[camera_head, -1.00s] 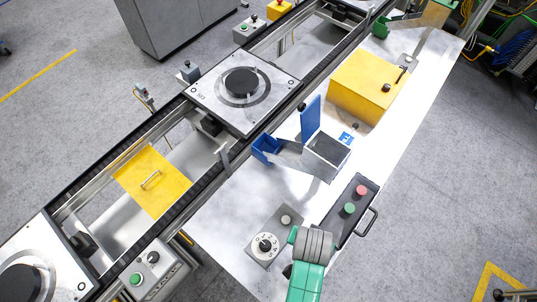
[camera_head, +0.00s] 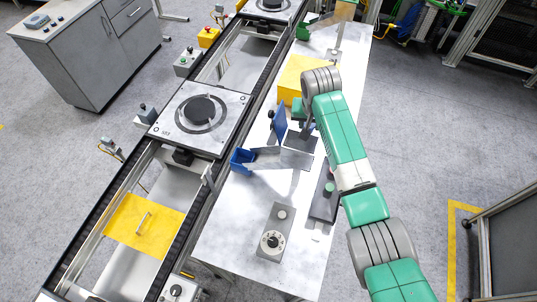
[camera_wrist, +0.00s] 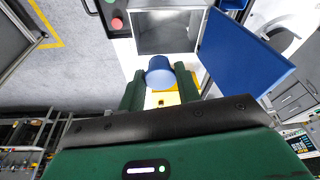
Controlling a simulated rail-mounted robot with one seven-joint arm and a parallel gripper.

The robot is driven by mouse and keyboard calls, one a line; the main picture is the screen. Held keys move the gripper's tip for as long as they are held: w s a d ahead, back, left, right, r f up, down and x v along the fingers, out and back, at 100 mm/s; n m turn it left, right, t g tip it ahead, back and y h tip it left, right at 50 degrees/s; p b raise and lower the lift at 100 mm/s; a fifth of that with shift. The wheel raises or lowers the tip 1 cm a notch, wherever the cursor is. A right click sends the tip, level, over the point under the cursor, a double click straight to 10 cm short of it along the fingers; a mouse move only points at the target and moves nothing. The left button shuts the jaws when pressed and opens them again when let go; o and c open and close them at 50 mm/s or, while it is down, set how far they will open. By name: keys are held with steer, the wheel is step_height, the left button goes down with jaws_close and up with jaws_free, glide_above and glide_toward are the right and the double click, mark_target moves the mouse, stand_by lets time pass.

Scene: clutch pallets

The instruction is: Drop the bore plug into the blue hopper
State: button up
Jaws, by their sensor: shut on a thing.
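My gripper (camera_wrist: 160,84) is shut on a blue cylindrical bore plug (camera_wrist: 160,72), held between its two green fingers. The gripper also shows in the head view (camera_head: 300,110), just beyond the hopper; there the plug cannot be made out. The blue hopper has a raised blue panel (camera_head: 278,126), which also shows right of the plug in the wrist view (camera_wrist: 242,55). Its grey open box (camera_head: 300,141) is partly hidden by my arm, and shows beyond the plug in the wrist view (camera_wrist: 168,32). A metal chute (camera_head: 275,159) leads to a small blue bin (camera_head: 241,161).
A yellow box (camera_head: 298,75) stands behind my gripper. A button box (camera_head: 323,196) and a dial box (camera_head: 272,238) lie nearer on the bench. The conveyor with a pallet (camera_head: 198,116) runs along the left.

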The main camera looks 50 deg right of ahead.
steer(key=shift+d, duration=0.2)
step_height(320, 180, down, 6)
steer(key=b, duration=0.4)
steer(key=shift+a+b, duration=0.15)
steer(key=shift+b, duration=0.15)
steer(key=o, duration=1)
steer(key=shift+o, duration=0.2)
steer(key=shift+r, duration=0.1)
steer(key=b+v, duration=0.1)
steer(key=v, duration=0.6)
steer(key=shift+r, duration=0.35)
